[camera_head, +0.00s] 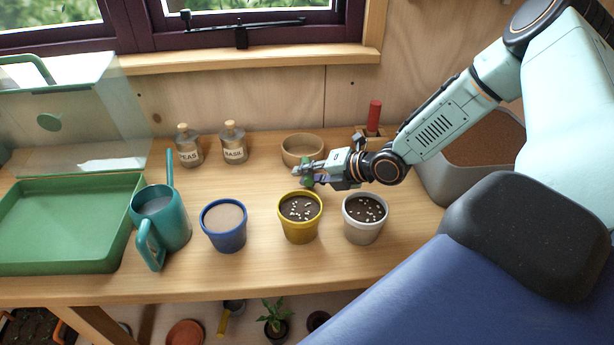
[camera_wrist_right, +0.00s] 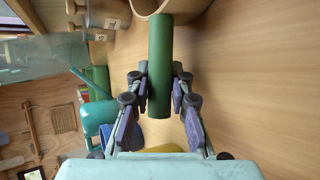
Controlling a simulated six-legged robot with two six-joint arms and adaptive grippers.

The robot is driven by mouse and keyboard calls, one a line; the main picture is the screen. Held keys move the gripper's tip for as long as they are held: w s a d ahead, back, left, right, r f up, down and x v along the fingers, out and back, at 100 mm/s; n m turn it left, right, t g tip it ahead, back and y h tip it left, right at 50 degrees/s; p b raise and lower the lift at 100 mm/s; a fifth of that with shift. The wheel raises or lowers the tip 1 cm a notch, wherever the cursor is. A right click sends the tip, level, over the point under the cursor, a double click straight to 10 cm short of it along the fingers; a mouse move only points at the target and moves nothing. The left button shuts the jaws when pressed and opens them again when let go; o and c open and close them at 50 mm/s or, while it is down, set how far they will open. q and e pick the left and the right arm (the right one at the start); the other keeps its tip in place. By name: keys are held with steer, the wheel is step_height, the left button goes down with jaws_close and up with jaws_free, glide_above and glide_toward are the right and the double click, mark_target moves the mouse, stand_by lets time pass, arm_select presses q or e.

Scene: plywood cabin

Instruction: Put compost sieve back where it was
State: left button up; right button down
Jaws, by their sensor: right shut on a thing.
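The compost sieve (camera_head: 301,151) is a round, tan, wooden-looking ring with a green handle. It is near the back of the bench, right of the two labelled bottles; whether it touches the bench I cannot tell. My right gripper (camera_head: 308,176) is shut on the green handle, just in front of the ring. In the right wrist view the green handle (camera_wrist_right: 160,60) runs between the two fingers, and part of the ring (camera_wrist_right: 146,6) shows at the top edge. My left gripper is not in view.
A yellow pot (camera_head: 299,230) and a white pot (camera_head: 364,232) stand just in front of my right gripper. A blue pot (camera_head: 224,238), teal watering can (camera_head: 170,225) and green tray (camera_head: 55,262) are to the left. A red upright cylinder (camera_head: 374,115) and grey bin (camera_head: 445,187) are right.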

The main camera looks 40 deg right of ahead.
steer(key=shift+s+f, duration=0.15)
steer(key=c, duration=1.5)
jaws_free()
steer(key=shift+c, duration=0.2)
steer(key=shift+o, duration=0.3)
steer(key=shift+d, duration=0.1)
steer(key=shift+r, duration=0.25)
steer(key=p+v, duration=0.3)
steer(key=shift+d+r, duration=0.1)
steer(key=shift+r, duration=0.15)
steer(key=shift+p+v, duration=0.75)
steer(key=shift+p, duration=0.2)
steer(key=p+v, duration=0.7)
steer(key=p, duration=0.1)
steer(key=shift+f, duration=0.15)
